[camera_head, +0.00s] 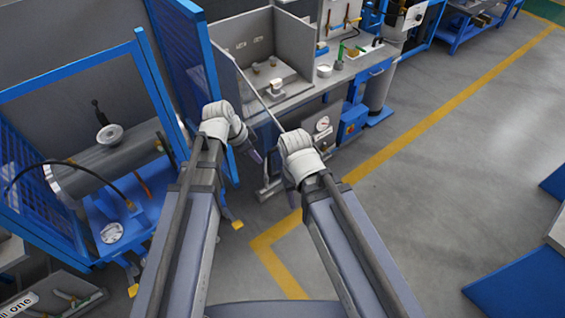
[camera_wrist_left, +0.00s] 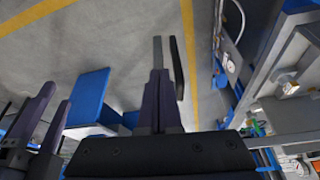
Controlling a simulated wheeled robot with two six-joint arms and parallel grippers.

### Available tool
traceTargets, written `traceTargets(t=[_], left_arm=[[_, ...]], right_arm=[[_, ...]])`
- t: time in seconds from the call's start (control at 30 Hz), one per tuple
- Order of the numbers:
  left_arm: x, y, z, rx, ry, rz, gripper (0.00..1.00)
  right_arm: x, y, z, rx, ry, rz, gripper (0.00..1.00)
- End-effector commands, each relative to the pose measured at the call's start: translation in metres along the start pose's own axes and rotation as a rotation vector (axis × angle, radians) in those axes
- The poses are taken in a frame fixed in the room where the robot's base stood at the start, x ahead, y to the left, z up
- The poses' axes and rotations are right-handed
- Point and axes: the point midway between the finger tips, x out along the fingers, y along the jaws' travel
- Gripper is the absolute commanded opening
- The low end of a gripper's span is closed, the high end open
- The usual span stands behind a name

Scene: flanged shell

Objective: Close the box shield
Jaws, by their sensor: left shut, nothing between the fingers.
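The grey box (camera_head: 262,68) stands at the top centre of the head view, on a workbench. A thin panel (camera_head: 248,80), probably its shield, shows nearly edge-on and slants from the box's left side down to the right, standing open. My left gripper (camera_head: 257,157) is shut and empty, in front of and below the box, left of the panel's lower end. Its fingers also show in the left wrist view (camera_wrist_left: 168,45). My right gripper (camera_wrist_left: 61,92) shows there with its fingers apart; in the head view its wrist mostly hides it, near the panel's lower end.
A blue mesh-sided frame (camera_head: 70,85) with a grey cylinder (camera_head: 115,160) stands on the left. A blue mesh panel (camera_head: 185,60) stands just left of the box. A gauge (camera_head: 322,125) and a blue unit (camera_head: 350,125) are below the bench. Open floor (camera_head: 430,160) lies to the right.

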Motion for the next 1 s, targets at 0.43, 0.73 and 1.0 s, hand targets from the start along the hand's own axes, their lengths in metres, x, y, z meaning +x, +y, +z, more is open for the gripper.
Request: traceTargets(t=[0.43, 0.73, 1.0], left_arm=[[0.049, 0.0, 0.003, 0.001, -0.002, 0.0, 0.0], [0.094, 0.0, 0.003, 0.001, -0.002, 0.0, 0.0], [0.11, 0.0, -0.021, 0.001, -0.003, 0.001, 0.0]], right_arm=[[0.046, -0.004, -0.003, -0.008, 0.0, 0.002, 0.5], [0.087, -0.008, -0.005, -0.015, 0.0, 0.003, 0.5], [0.093, -0.008, -0.005, -0.014, 0.0, 0.003, 0.5]])
